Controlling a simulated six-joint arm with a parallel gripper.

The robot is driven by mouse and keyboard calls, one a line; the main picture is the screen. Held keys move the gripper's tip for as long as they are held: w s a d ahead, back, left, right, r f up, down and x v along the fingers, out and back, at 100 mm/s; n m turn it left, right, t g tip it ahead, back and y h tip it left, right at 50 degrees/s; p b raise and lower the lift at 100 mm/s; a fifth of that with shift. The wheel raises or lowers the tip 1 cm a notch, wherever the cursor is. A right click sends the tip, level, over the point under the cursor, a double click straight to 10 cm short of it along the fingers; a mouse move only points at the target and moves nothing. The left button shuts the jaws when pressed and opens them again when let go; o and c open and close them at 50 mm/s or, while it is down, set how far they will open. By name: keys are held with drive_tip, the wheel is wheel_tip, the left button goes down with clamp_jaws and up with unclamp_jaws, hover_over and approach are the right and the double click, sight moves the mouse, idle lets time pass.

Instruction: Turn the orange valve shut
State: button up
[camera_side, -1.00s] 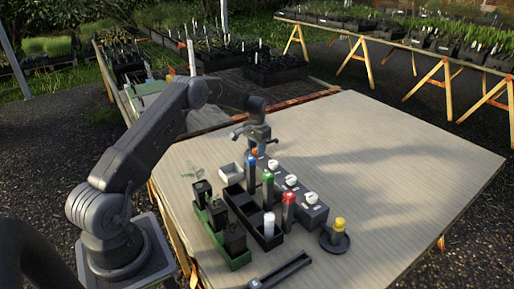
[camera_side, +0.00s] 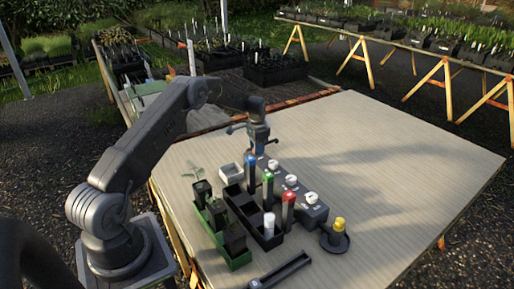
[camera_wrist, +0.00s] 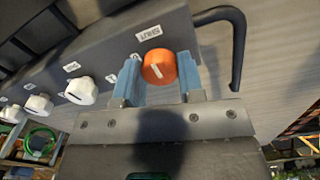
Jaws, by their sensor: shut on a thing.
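The orange valve (camera_wrist: 159,67) is a round knob with a pale line on its face, at the end of a dark grey valve block (camera_wrist: 110,42). A white label reading SHUT (camera_wrist: 149,33) sits just above it in the wrist view. My gripper (camera_wrist: 160,80) is shut on the orange valve, its blue fingers on either side of the knob. In the side view my gripper (camera_side: 257,150) is at the far end of the valve block (camera_side: 313,214) and hides the orange valve there.
Several white knobs (camera_wrist: 80,90) line the same block. A black rack (camera_side: 267,243) with capped tubes stands beside it, then a green tray (camera_side: 238,263) of plant pots. A yellow-capped tube (camera_side: 339,225) stands in a round black holder. The table's right side is clear.

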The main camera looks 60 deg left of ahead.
drive_tip(key=o, duration=0.9)
wheel_tip(320, 180, up, 14)
drive_tip(key=shift+f, duration=0.1)
idle(0.4)
